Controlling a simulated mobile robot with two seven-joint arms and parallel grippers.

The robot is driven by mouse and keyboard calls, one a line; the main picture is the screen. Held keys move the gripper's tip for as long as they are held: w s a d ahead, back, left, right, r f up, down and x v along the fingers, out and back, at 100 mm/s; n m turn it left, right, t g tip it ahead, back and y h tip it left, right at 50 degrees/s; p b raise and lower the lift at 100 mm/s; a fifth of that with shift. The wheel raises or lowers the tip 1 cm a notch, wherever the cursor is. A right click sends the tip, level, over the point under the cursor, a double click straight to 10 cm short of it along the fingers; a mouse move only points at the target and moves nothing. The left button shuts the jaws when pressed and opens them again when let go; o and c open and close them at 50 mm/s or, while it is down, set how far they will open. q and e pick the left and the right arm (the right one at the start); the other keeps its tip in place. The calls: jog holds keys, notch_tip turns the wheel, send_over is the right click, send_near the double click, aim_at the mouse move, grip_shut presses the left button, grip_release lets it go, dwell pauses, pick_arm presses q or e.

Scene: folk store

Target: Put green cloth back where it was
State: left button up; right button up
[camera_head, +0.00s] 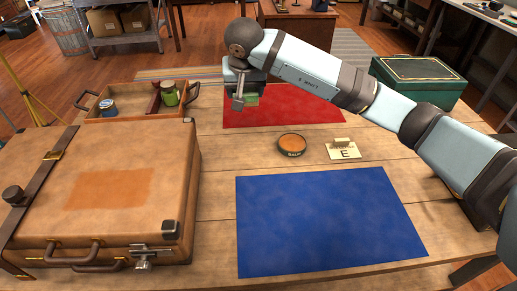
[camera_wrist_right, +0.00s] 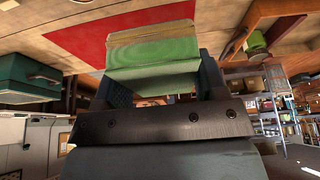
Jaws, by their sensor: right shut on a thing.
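My right gripper (camera_head: 243,92) is shut on the green cloth (camera_head: 252,99), a small folded block over the left part of the red mat (camera_head: 300,110). The wrist view shows the cloth (camera_wrist_right: 155,60) between the fingers, green with a tan far edge. The red mat (camera_wrist_right: 85,42) lies beyond it there. I cannot tell whether the cloth touches the mat. The blue mat (camera_head: 330,225) lies bare at the front of the table. My left gripper is not in view.
A closed brown suitcase (camera_head: 110,190) fills the left front. Behind it is a wooden tray (camera_head: 130,116) with a blue can (camera_head: 108,108) and a green can (camera_head: 169,93). A balm tin (camera_head: 291,145) and a card marked E (camera_head: 343,150) sit mid-table. A green box (camera_head: 418,75) stands back right.

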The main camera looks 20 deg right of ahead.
aim_at(248, 151)
jog(key=shift+w+d+f, duration=0.1)
jog(key=shift+f, duration=0.2)
notch_tip(248, 151, down, 19)
jog(key=shift+f+b, duration=0.15)
jog(key=shift+b, duration=0.7)
jog(key=shift+f, duration=0.2)
jog(key=o, duration=0.8)
jog(key=shift+o, duration=0.2)
jog(key=shift+r, duration=0.2)
